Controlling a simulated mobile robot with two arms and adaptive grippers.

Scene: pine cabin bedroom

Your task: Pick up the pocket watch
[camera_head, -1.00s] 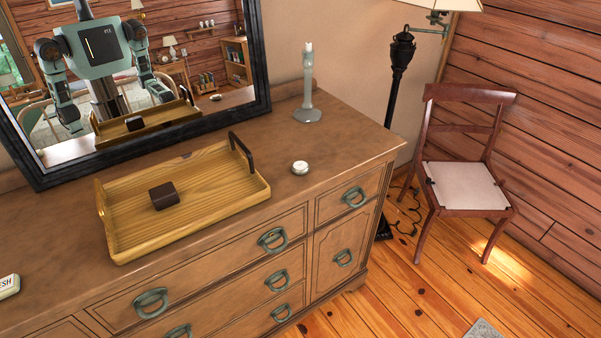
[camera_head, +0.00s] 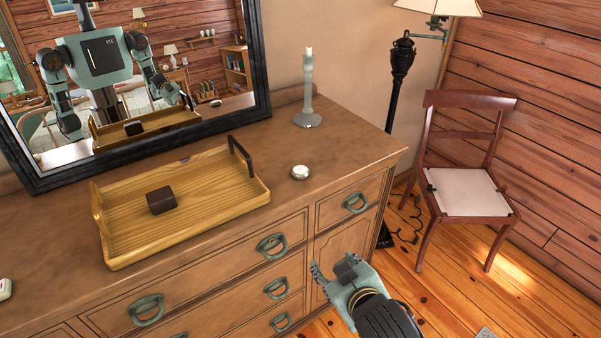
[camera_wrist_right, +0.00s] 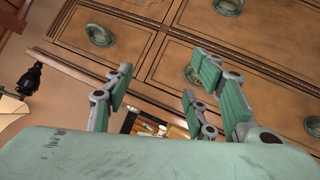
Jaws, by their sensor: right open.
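The pocket watch (camera_head: 300,172), a small round pale disc with a metallic rim, lies flat on the dresser top (camera_head: 345,150), right of the wooden tray. My right gripper (camera_head: 332,268) is open and empty. It is in front of the dresser's drawer fronts, below and to the right of the watch in the head view and well apart from it. In the right wrist view, the spread fingers (camera_wrist_right: 158,82) have drawer fronts behind them, and I cannot make out the watch there. My left gripper does not show directly.
A wooden tray (camera_head: 235,196) holding a dark box (camera_head: 161,200) stands left of the watch. A candlestick (camera_head: 308,100) stands behind it, near the framed mirror (camera_head: 262,70). A floor lamp (camera_head: 400,70) and a chair (camera_head: 468,190) are at right. Dresser top around the watch is clear.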

